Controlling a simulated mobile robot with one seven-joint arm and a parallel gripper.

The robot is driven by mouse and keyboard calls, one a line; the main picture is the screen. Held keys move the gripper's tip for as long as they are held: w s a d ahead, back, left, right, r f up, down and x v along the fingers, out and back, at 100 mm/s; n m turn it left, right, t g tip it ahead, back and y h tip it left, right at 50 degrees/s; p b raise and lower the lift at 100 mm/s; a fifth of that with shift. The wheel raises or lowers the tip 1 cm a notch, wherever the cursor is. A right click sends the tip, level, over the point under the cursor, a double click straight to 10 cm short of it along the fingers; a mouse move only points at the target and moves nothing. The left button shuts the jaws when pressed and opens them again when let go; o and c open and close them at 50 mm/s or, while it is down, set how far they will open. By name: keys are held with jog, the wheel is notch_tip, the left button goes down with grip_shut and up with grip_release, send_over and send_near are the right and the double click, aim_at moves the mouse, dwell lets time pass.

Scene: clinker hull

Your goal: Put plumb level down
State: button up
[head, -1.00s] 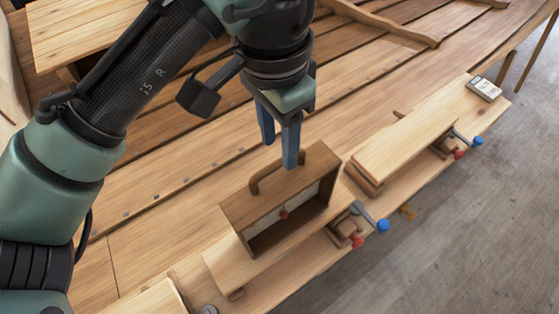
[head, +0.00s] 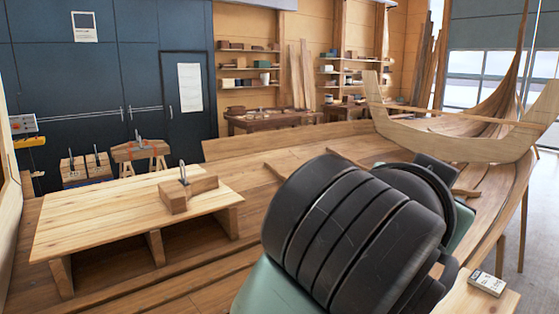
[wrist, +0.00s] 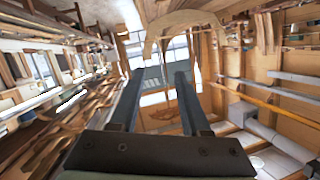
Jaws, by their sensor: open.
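The plumb level does not show in either view now. A second ago the head view showed what looks like it, a brown wooden frame with a handle, standing on a board along the hull edge. My gripper (wrist: 156,82) shows in the wrist view with its two blue-grey fingers apart and nothing between them. It points out into the room, not at a nearby surface. In the head view my arm fills the lower middle and hides the planking behind it. The gripper itself is not visible there.
A raised wooden table (head: 105,215) with a clamped wooden block (head: 188,194) stands at left. A small white-labelled box (head: 487,283) lies on a board at lower right. A curved wooden frame (head: 450,148) spans the hull behind. Blue cabinets (head: 140,60) line the back wall.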

notch_tip(320, 180, up, 7)
jog(key=a+n+t+h, duration=0.1)
jog(key=n+t+h, duration=0.1)
jog(key=t, duration=0.2)
jog(key=s+a+r+n+t+y, duration=0.4)
jog(key=a+t+y, duration=0.1)
jog(key=a, duration=0.3)
jog(key=s+a+r+n+t+y, duration=0.4)
jog(key=s+a+n+t+y, duration=0.1)
jog(key=a+t+y, duration=0.1)
jog(key=shift+a+r+n+t, duration=0.25)
jog(key=shift+a+t, duration=0.25)
jog(key=shift+a, duration=0.75)
notch_tip(320, 180, down, 9)
jog(key=b, duration=0.8)
jog(key=shift+r+y, duration=0.15)
jog(key=shift+y, duration=0.25)
jog(key=shift+a, duration=0.1)
dwell(0.7)
